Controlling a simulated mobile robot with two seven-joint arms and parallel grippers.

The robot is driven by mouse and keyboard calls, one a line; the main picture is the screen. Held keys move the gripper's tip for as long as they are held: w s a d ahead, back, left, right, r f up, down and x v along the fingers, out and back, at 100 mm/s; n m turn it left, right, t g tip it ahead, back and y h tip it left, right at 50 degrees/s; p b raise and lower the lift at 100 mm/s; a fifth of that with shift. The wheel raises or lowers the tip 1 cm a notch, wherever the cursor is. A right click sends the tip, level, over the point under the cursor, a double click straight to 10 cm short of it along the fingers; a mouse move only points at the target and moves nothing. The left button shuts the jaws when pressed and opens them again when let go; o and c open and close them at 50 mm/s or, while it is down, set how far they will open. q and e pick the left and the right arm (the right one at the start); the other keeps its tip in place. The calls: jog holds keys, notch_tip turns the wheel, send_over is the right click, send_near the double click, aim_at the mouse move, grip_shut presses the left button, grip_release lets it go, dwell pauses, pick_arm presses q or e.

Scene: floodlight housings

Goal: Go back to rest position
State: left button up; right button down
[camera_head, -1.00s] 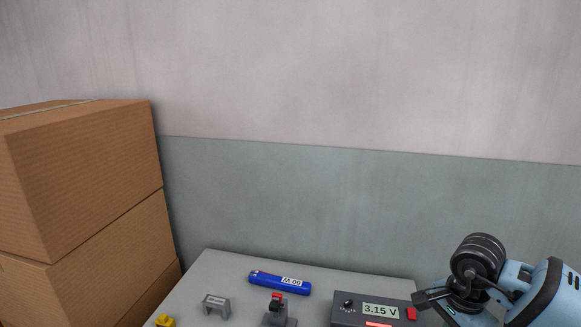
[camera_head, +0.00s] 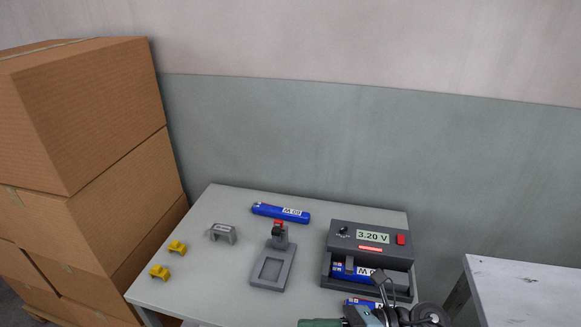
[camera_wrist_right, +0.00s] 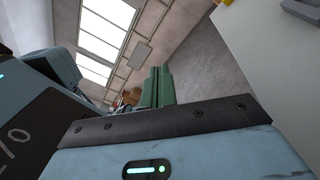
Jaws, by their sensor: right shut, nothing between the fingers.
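My right gripper (camera_head: 308,323) shows its green fingers at the bottom edge of the head view, in front of the table's near side. My right arm's dark wrist parts show just to their right. In the right wrist view the green fingers (camera_wrist_right: 157,87) are together with nothing between them, against a background of floor and windows. My left gripper is in neither view.
The grey table (camera_head: 215,265) holds a tester (camera_head: 345,229) reading 3.20 V, blue cells (camera_head: 281,212), a stand (camera_head: 273,268), a bracket (camera_head: 222,232) and two yellow pieces (camera_head: 177,247). Stacked boxes (camera_head: 85,120) stand left, another table (camera_head: 520,290) right.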

jog(key=d+f+m+t+h, duration=0.3)
jog(key=m+t, duration=0.2)
jog(key=m, duration=0.5)
jog(key=s+d+f+m+t+h, duration=0.1)
jog(key=d+f+m+t+h, duration=0.3)
jog(key=m, duration=0.6)
jog(key=d+f+m+t+h, duration=0.25)
jog(key=m+t, duration=0.35)
jog(key=m, duration=0.4)
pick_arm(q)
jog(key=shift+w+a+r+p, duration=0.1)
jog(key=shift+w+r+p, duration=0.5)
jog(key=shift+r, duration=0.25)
pick_arm(e)
jog(key=s+d+f+m+g+h, duration=0.3)
jog(key=s+f+m, duration=0.3)
jog(key=s, duration=0.3)
jog(key=s+d+f+m+g+h, duration=0.3)
jog(key=s+f+m, duration=0.3)
jog(key=s+f, duration=0.3)
jog(key=shift+d+f+m+g, duration=0.15)
jog(key=shift+d+m+g, duration=0.15)
jog(key=shift+g, duration=0.1)
